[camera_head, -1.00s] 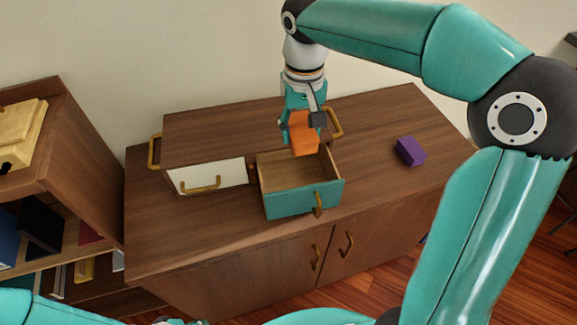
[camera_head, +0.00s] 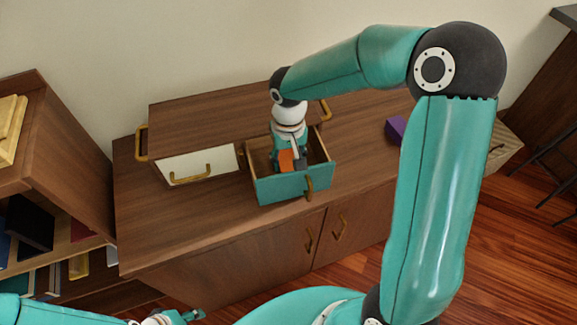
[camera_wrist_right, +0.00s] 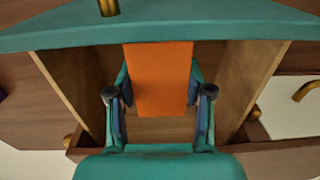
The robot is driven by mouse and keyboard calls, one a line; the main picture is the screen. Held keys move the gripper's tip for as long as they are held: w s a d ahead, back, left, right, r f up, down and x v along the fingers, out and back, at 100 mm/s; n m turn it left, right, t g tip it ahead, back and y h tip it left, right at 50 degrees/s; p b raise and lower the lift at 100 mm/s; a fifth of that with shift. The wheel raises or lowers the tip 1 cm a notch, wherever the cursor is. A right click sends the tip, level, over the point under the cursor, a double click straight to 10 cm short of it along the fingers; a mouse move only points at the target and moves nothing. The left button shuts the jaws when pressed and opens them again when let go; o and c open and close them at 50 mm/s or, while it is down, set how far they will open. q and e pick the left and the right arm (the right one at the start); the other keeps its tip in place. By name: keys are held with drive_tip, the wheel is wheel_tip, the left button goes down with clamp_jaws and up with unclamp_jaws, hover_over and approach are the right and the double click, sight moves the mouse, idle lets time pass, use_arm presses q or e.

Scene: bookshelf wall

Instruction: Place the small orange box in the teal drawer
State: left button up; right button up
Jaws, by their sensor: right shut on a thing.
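The small orange box (camera_head: 286,160) is held between the fingers of my right gripper (camera_head: 289,165), inside the open teal drawer (camera_head: 280,189). In the right wrist view the orange box (camera_wrist_right: 160,75) stands between the two fingers (camera_wrist_right: 160,105), with the drawer's wooden side walls on both sides and its teal front (camera_wrist_right: 210,25) beyond. I cannot tell whether the box touches the drawer floor. Part of my left gripper (camera_head: 193,315) shows at the bottom edge, far from the drawer; its jaws are unclear.
A white drawer (camera_head: 198,166) with a brass handle is beside the teal one in the same wooden unit (camera_head: 215,125). A purple box (camera_head: 396,130) lies on the cabinet top, partly behind my right arm. A bookshelf (camera_head: 62,170) stands at the left.

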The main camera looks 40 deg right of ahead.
sight(288, 168)
drive_tip(key=shift+f, duration=1.85)
drive_tip(key=o, duration=0.8)
wheel_tip(288, 168, up, 12)
drive_tip(key=shift+r, duration=0.1)
